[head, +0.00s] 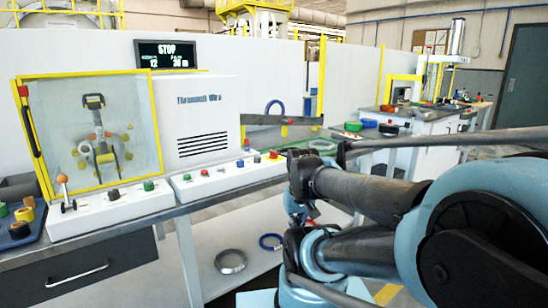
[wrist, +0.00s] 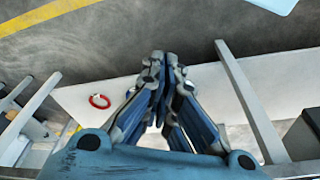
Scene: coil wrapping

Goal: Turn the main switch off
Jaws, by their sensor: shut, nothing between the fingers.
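The machine's front has a left control panel (head: 100,213) and a right control panel (head: 230,175) with several red, black and green buttons or knobs. I cannot tell which of these is the main switch. My gripper (wrist: 163,56) is shut and empty in the wrist view. It points down over a pale shelf, with no switch in that view. In the head view the arm reaches low in front of the bench, right of the panels, and its links mostly hide the gripper.
A grey ring (head: 230,261) and a blue ring (head: 270,242) lie on the lower shelf. A red ring (wrist: 99,101) shows in the wrist view. A lever with an orange ball (head: 62,180) rises from the left panel. A side workbench (head: 440,131) stands at the right.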

